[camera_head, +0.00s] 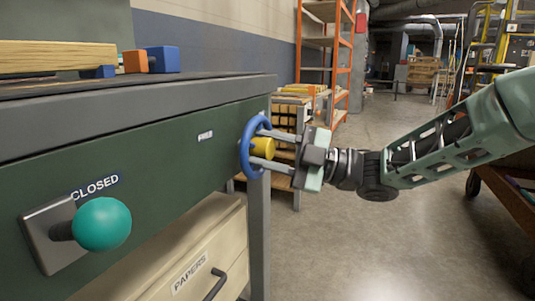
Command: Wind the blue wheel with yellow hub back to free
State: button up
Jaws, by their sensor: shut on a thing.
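The blue wheel (246,158) with its yellow hub (263,147) is mounted on the green front panel of the bench, near its right end. My gripper (268,148) reaches in from the right, with one finger at the upper part of the wheel and one at the lower part, the yellow hub between them. It is shut on the wheel. A small white label (205,136) is on the panel left of the wheel; its text is too small to read.
A teal ball knob (103,224) on a grey plate juts from the panel at the left, by a "CLOSED" label (95,187). Below is a cream drawer (190,262) marked "PAPERS". An orange shelf rack (345,50) stands behind. Open floor (370,240) lies right of the bench.

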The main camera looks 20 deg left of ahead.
jog(key=shift+f+n+g+h, duration=0.1)
jog(key=shift+n+g+h, duration=0.25)
jog(key=shift+n, duration=0.65)
jog(key=o, duration=0.7)
jog(key=p+v, duration=0.1)
jog(key=v, duration=0.4)
jog(key=p+v, duration=0.2)
jog(key=v, duration=0.4)
jog(key=p+v, duration=0.1)
jog(key=v, duration=0.5)
jog(key=shift+d+r+p, duration=0.2)
jog(key=shift+d+p, duration=0.05)
jog(key=shift+p, duration=0.15)
